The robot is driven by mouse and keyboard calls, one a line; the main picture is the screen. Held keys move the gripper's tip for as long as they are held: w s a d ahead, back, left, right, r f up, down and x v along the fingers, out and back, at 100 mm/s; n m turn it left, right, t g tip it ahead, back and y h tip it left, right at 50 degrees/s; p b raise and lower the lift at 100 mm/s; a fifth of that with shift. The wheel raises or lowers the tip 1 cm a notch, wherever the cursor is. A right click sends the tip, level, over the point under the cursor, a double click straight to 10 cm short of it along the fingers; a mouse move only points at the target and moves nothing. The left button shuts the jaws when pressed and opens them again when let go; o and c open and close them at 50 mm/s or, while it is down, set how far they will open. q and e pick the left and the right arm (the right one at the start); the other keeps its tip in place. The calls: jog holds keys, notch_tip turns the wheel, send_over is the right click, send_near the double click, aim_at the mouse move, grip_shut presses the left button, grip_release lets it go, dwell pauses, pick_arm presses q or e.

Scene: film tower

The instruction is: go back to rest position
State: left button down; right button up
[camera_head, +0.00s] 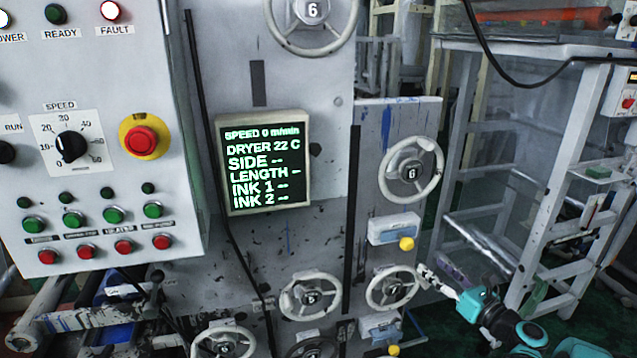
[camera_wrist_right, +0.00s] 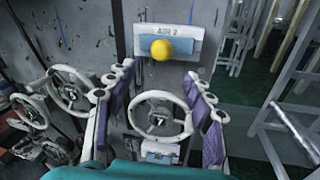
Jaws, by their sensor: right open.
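My right gripper (camera_head: 437,281) is at the lower right of the head view, just right of a white handwheel marked 7 (camera_head: 391,288). In the right wrist view the same gripper (camera_wrist_right: 158,74) has its two purple-padded fingers spread wide. Nothing is held between them. Handwheel 7 (camera_wrist_right: 160,120) shows in the gap, beyond the fingers; I cannot tell whether they touch it. The yellow knob on the AIR 2 box (camera_wrist_right: 163,49) is above that wheel. My left gripper is not in view.
The control panel (camera_head: 95,215) and a lit display (camera_head: 264,162) reading speed 0 fill the left and middle. Other handwheels (camera_head: 410,171) stick out of the machine. A white metal frame (camera_head: 520,150) stands right of my right arm. Green floor shows between.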

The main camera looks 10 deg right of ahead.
jog(key=s+a+f+n+g+b, duration=0.1)
jog(key=s+a+f+n+g, duration=0.15)
jog(key=a+n, duration=0.35)
jog(key=s+a+f+n+g+b, duration=0.2)
jog(key=a+f+n, duration=0.15)
jog(key=a, duration=0.35)
jog(key=s+a+f+n+g+b, duration=0.1)
jog(key=s+a+f+n+g, duration=0.15)
jog(key=a+n, duration=0.4)
jog(key=s+a+f+n+g+h+b, duration=0.1)
jog(key=s+a+f+n+h+b, duration=0.1)
jog(key=s+f+n, duration=0.2)
jog(key=s+a+f+n+g+h+b, duration=0.2)
jog(key=s+f+n, duration=0.3)
jog(key=s+n, duration=0.5)
jog(key=n+h, duration=0.1)
jog(key=n, duration=0.3)
jog(key=shift+a+n, duration=0.2)
jog(key=shift+n, duration=0.2)
